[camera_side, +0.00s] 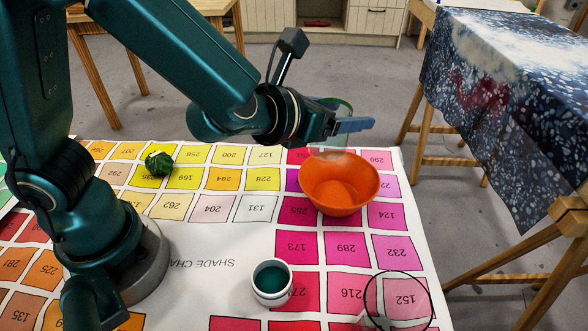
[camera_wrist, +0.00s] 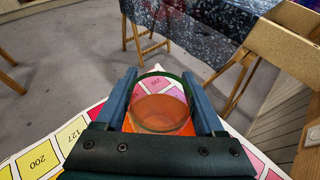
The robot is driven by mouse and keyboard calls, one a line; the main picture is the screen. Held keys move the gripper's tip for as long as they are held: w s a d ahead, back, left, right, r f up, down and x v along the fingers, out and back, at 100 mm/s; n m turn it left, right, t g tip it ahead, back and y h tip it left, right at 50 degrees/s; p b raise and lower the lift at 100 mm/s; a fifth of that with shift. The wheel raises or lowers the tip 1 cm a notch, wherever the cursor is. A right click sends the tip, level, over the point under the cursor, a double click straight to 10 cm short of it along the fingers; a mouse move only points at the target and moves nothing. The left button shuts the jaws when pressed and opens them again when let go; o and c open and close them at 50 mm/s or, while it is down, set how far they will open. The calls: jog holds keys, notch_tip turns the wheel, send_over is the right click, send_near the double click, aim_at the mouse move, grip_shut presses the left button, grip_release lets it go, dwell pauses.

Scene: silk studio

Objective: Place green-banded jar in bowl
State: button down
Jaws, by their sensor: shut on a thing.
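My gripper (camera_side: 345,126) is shut on the clear green-banded jar (camera_side: 325,150), with one blue finger on each side of it in the wrist view (camera_wrist: 158,74). The jar's green band (camera_wrist: 160,73) shows as a ring at its far end there. The orange bowl (camera_side: 338,196) stands on the shade chart. The jar is held above the bowl, over its back part, and appears tilted. In the wrist view, orange shows through and below the jar. The side view does not make clear how far the jar is above the bowl.
A white pot with dark teal contents (camera_side: 271,291) stands near the front of the chart. A clear round vessel with a dark rim (camera_side: 397,300) is at front right. A green lump (camera_side: 158,163) lies at left. The chart-covered table (camera_side: 205,235) has free room between them.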

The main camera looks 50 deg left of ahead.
jog(key=d+f, duration=0.3)
jog(key=f, duration=0.3)
jog(key=shift+w+d, duration=0.15)
jog(key=shift+w, duration=0.1)
jog(key=shift+f, duration=0.4)
jog(key=shift+f, duration=0.2)
grip_release()
